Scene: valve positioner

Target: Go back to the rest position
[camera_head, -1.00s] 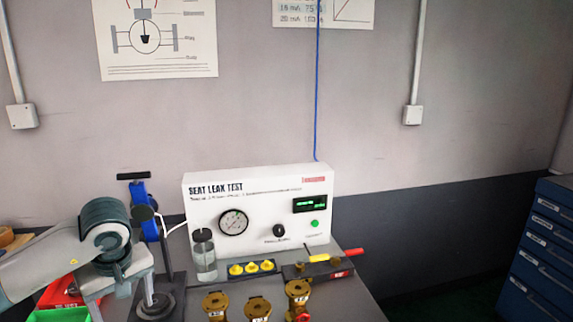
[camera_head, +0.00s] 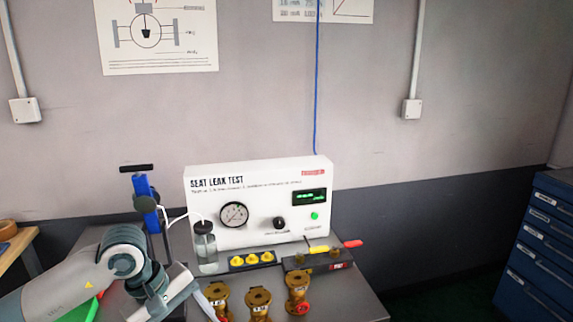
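My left arm comes in from the left, and its gripper (camera_head: 166,302) is low in the picture, in front of the pump stand and to the left of the brass valve bodies. Its fingertips are not clear, so I cannot tell whether it is open or shut. My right gripper is not in view. The white seat leak test unit (camera_head: 262,205) stands at the back of the bench with a gauge, a dark knob and a lit green display.
Several brass valve bodies (camera_head: 258,301) stand at the bench front. A clear bottle (camera_head: 205,247), a yellow-capped block (camera_head: 252,261) and a manifold with yellow and red handles (camera_head: 325,262) stand behind them. A blue upright device (camera_head: 146,205) is beside my arm. Blue drawers (camera_head: 541,255) stand right.

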